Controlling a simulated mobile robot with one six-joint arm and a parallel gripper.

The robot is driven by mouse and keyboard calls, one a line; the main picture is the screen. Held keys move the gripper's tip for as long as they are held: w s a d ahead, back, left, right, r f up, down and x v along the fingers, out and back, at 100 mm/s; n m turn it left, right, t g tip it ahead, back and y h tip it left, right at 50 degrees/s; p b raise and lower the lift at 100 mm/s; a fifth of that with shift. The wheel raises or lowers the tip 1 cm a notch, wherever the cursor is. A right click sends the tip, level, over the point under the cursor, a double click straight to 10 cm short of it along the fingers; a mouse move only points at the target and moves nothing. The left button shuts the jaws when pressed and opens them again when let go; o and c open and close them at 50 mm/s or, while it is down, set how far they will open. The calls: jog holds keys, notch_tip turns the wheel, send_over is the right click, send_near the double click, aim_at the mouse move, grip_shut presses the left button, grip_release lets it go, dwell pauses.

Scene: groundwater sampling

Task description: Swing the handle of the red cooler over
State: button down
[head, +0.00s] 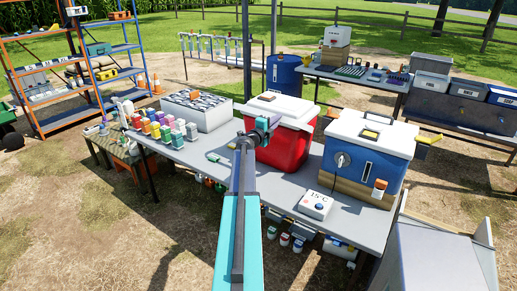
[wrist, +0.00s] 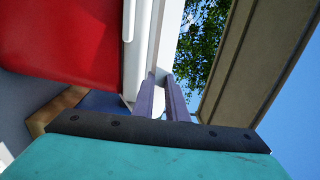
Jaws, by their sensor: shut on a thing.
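The red cooler (head: 284,150) stands on the long grey table, with its white lid (head: 293,109) down. My gripper (head: 271,121) is at the cooler's upper left front, just below the lid's edge. In the wrist view, the cooler's red wall (wrist: 60,40) fills the upper left. There my gripper's fingers (wrist: 164,88) are shut on a narrow white bar, the cooler's handle (wrist: 170,35), beside the white edge. In the head view my gripper and arm hide most of the handle, so its angle is hard to tell.
A blue and white cooler box (head: 365,150) with a dial stands close on the right. A grey rack of bottles (head: 197,108) and several coloured bottles (head: 165,128) stand to the left. A white controller box (head: 317,205) sits near the table's front edge. A brown item (head: 267,97) lies on the lid.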

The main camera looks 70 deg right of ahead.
jog(key=shift+d+r+p, duration=0.15)
jog(key=shift+r+p, duration=0.65)
jog(key=shift+p, duration=0.2)
